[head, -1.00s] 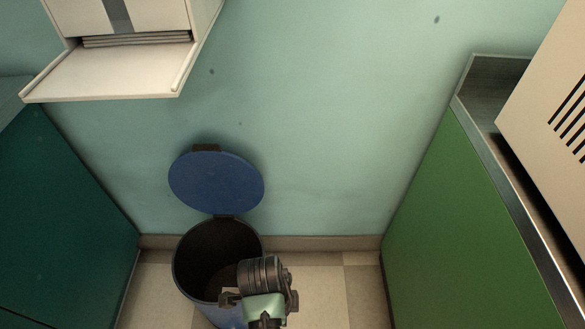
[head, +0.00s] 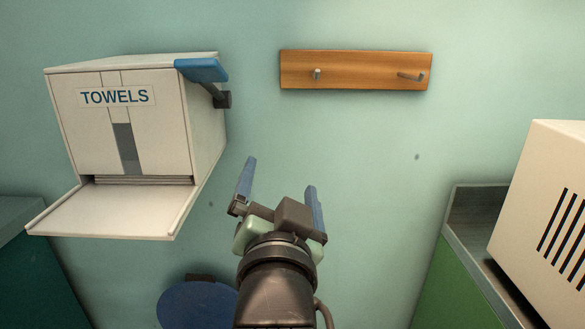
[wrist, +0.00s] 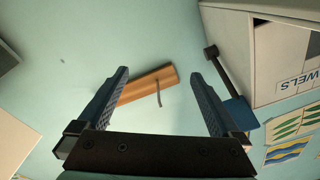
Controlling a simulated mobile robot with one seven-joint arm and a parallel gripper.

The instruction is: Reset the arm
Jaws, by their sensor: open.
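My gripper (head: 280,182) is raised in front of the pale green wall, pointing up, with its two blue fingers spread apart. Nothing is between the fingers in the head view. In the wrist view my gripper (wrist: 165,95) is also open and empty. The wooden hook rail (wrist: 148,85) shows beyond the fingers, tilted in that picture.
A white towel dispenser (head: 150,130) with a blue lever (head: 201,70) is on the wall at left. The hook rail (head: 355,70) hangs higher. A blue bin lid (head: 198,305) is below. A beige box (head: 545,215) stands on the right counter (head: 470,240).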

